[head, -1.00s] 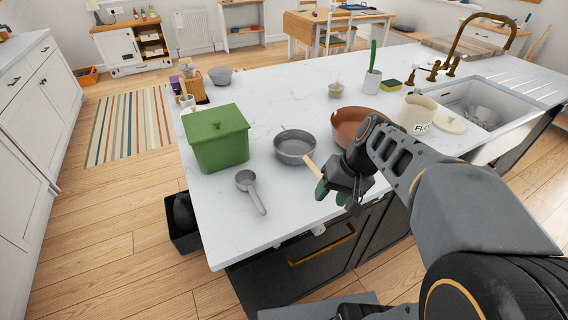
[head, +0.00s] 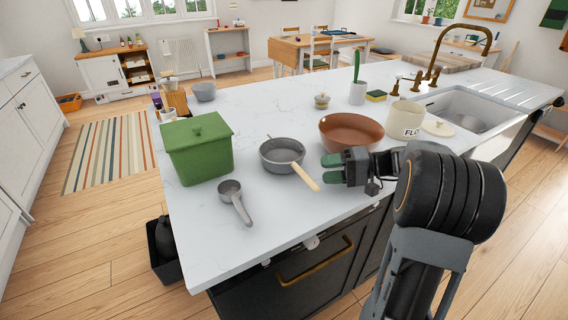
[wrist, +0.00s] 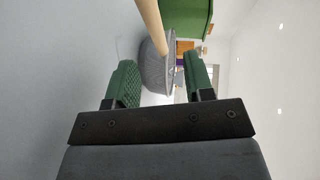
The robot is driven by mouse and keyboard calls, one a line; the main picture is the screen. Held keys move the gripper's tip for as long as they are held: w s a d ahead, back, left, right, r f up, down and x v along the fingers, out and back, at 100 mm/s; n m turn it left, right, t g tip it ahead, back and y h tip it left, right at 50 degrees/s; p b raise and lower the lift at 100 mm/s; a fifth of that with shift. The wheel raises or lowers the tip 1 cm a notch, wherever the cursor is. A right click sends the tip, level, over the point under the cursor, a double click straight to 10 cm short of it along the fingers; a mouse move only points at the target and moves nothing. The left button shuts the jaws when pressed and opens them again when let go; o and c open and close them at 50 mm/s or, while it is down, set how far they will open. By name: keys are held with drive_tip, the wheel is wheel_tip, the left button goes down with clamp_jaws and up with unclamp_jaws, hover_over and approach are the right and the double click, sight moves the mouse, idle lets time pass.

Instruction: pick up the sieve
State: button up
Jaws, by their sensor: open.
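The sieve (head: 283,153) is a grey round bowl with a pale wooden handle, lying on the white counter between the green lidded bin and the brown bowl. Its handle points toward the front right. My gripper (head: 328,168) is open and empty, lying level just right of the handle, fingers pointing left. In the wrist view the sieve's grey mesh bowl (wrist: 157,72) shows ahead between the two green fingers of my gripper (wrist: 160,80). The handle runs up out of the top of that view. I cannot tell whether a finger touches it.
A brown bowl (head: 350,133) sits close behind my gripper. A cream flour canister (head: 404,119) is further right. The counter's front left is clear.

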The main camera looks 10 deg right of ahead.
sight(303, 172)
drive_tip(key=shift+s+x, duration=0.2)
drive_tip(key=shift+x, duration=3.45)
drive_tip(key=shift+f, duration=0.15)
drive_tip(key=shift+c, duration=0.5)
clamp_jaws()
